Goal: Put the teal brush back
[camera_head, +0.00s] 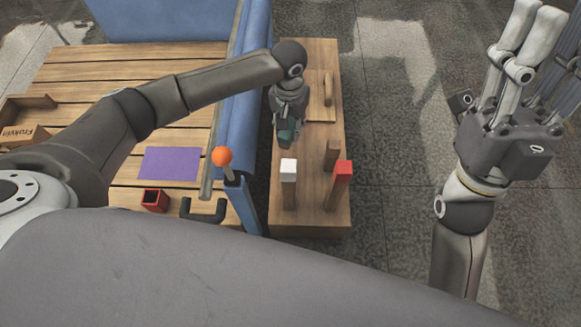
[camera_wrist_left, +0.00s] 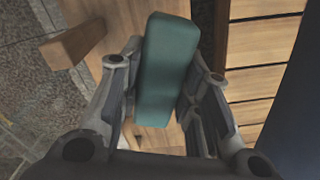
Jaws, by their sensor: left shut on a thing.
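The teal brush (camera_head: 287,135) is in my left gripper (camera_head: 288,118), above the wooden bench (camera_head: 310,222). In the left wrist view the brush's teal block (camera_wrist_left: 168,70) lies between the two fingers (camera_wrist_left: 160,95), which close on its sides. Most of the brush is hidden in the head view by the gripper. A white-topped brush (camera_head: 288,170) and a red-topped brush (camera_head: 343,170) stand upright on the bench, nearer to me than the gripper. My right gripper (camera_head: 535,55) is raised at the right, empty, fingers apart and partly cut off by the frame.
A board with a handle (camera_head: 328,88) lies at the bench's far end. A blue panel (camera_head: 237,120) separates the bench from a slatted table (camera_head: 115,60) with a purple mat (camera_head: 171,163) and a red box (camera_head: 155,200).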

